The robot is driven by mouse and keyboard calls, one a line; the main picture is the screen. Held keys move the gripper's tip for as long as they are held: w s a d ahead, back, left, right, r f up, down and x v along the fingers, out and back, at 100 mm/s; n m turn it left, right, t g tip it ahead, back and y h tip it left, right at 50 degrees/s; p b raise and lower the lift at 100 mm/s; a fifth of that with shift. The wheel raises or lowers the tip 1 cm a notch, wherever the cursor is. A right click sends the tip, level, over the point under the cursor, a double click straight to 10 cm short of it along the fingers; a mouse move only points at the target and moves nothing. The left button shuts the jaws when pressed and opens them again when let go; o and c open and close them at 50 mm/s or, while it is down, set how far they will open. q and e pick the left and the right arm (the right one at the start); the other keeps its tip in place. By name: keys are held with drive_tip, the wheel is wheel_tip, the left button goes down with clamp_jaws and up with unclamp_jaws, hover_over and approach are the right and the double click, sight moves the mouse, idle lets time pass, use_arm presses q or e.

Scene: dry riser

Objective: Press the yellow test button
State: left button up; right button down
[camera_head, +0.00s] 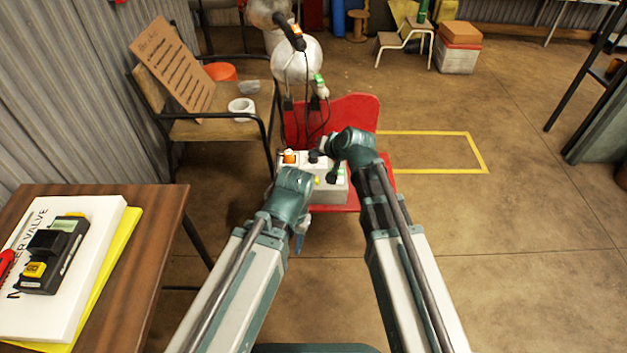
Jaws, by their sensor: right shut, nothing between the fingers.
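A pale grey control box (330,197) sits on a red stand (350,107), with an orange-topped part (289,156) and dark knobs on its upper face. A small yellow spot (317,180), which looks like the yellow test button, shows on the box between my two arms. My right gripper (326,148) is shut and empty, over the back part of the box and apart from the yellow spot in the picture. My left arm ends at the front left of the box and covers part of it. Its gripper's fingers are hidden behind the wrist.
A wooden table (160,215) with a white manual, a yellow folder and a black device (55,255) stands at the left. A bench (215,128) with a leaning board and a tape roll is behind it. Black cables hang above the box.

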drive_tip(key=b, duration=0.8)
hover_over(315, 184)
drive_tip(key=shift+f, duration=4.15)
drive_tip(key=shift+f, duration=0.1)
drive_tip(key=shift+f+b, duration=0.3)
drive_tip(key=shift+b, duration=0.1)
drive_tip(key=shift+f+b, duration=0.45)
drive_tip(key=shift+f, duration=0.05)
drive_tip(key=shift+r, duration=0.1)
drive_tip(key=shift+r+p, duration=0.85)
drive_tip(key=shift+p, duration=0.05)
wheel_tip(315, 184, up, 5)
drive_tip(key=p, duration=0.5)
